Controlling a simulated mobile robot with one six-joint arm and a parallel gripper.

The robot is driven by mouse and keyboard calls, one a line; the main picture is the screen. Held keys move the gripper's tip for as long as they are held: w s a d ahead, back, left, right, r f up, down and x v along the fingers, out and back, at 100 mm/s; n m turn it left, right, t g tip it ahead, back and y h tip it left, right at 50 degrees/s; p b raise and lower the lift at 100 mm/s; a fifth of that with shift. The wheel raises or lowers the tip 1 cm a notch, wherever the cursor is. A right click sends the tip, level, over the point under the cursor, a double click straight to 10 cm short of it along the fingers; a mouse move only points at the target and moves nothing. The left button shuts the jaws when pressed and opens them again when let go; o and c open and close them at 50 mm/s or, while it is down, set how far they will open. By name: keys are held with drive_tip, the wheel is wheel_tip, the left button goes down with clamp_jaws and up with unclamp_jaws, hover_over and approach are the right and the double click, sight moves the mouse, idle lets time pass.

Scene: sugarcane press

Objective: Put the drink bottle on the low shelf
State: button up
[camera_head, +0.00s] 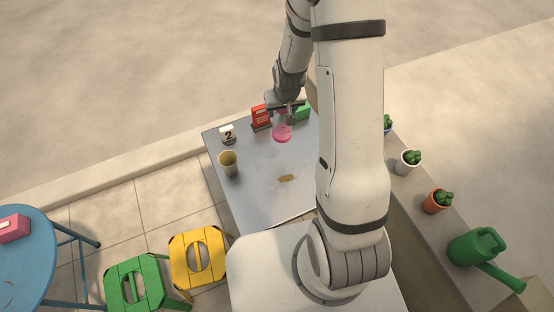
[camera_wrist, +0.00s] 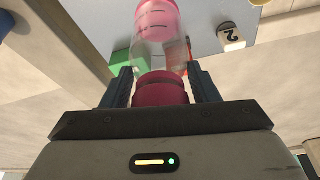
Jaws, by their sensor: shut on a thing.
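My gripper (camera_head: 285,116) is shut on a drink bottle (camera_head: 282,133) over the far part of the metal table. In the wrist view, the bottle (camera_wrist: 160,90) has a dark red end between the two fingers of my gripper (camera_wrist: 160,73). Its clear middle and pink far end stretch away from the jaws. Whether the bottle touches the table cannot be told. I cannot make out a low shelf for certain in either view.
The metal table (camera_head: 258,205) holds a beige cup (camera_head: 228,162), a number 2 marker (camera_head: 228,134), a red box (camera_head: 261,117) and a brown patch. A green item (camera_head: 303,114) stands close to my gripper. Potted cacti and a watering can (camera_head: 475,247) line the right ledge.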

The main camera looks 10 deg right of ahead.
drive_tip(key=w+d+f+m+b, duration=0.1)
drive_tip(key=d+f+b, duration=0.4)
drive_tip(key=b, duration=1.1)
drive_tip(key=shift+w+f+m+h, duration=0.15)
drive_tip(key=shift+w+m+h, duration=0.15)
drive_tip(key=shift+w+m, duration=0.15)
wheel_tip(320, 180, down, 10)
drive_tip(key=b, duration=0.3)
drive_tip(key=shift+b, duration=0.3)
drive_tip(key=o, duration=1.2)
drive_tip(key=shift+o, duration=0.2)
